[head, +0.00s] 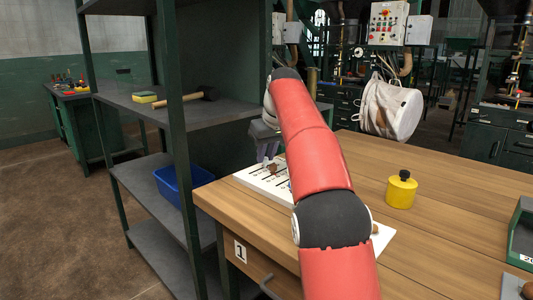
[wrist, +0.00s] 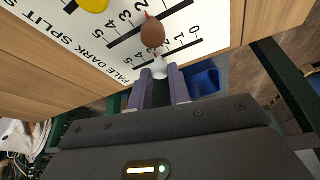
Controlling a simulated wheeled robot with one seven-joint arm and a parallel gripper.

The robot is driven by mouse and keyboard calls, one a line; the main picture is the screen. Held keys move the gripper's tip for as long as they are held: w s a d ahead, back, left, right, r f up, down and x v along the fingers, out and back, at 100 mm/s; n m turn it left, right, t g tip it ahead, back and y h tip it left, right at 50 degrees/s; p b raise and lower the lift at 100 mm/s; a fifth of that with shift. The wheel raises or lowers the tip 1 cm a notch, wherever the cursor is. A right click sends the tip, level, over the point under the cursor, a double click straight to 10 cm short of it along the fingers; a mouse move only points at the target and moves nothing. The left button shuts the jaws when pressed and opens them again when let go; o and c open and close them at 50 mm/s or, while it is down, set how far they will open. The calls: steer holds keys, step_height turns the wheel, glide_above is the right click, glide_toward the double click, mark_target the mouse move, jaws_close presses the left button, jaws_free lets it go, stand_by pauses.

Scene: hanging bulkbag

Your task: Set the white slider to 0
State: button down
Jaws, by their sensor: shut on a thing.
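A white slider board (head: 256,180) lies on the wooden table, mostly behind my arm in the head view. In the wrist view the board (wrist: 60,33) shows printed scales with numbers and the words PALE, DARK and SPLIT. The white slider knob (wrist: 159,70) sits on the scale nearest the board's edge, between the ends and away from the 0 mark. My gripper (wrist: 160,78) is shut on this knob; in the head view my gripper (head: 268,155) is over the board's left part. A brown knob (wrist: 152,34) stands on the neighbouring scale. A yellow knob (wrist: 93,4) is cut off at the top.
The wooden table (head: 440,205) holds a yellow pot with a black knob (head: 401,190) and a green-edged tray (head: 522,236). A metal shelf (head: 225,112) with a hammer (head: 185,99) and blue bin (head: 180,185) stands close at left. A white bag (head: 392,108) hangs behind the table.

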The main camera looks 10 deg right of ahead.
mark_target(247, 172)
steer(key=shift+a, duration=0.1)
steer(key=shift+s+a+b, duration=0.15)
steer(key=shift+s+a, duration=0.35)
steer(key=shift+a, duration=0.3)
steer(key=shift+s+a+b, duration=0.15)
steer(key=shift+s+a, duration=0.4)
steer(key=shift+a, duration=0.2)
steer(key=shift+s+a+b, duration=0.15)
steer(key=shift+s+a, duration=0.35)
steer(key=shift+a, duration=0.3)
steer(key=c, duration=1.3)
jaws_free()
steer(key=shift+s+a, duration=0.1)
steer(key=p+v, duration=0.2)
steer(key=v, duration=0.6)
steer(key=shift+f, duration=0.1)
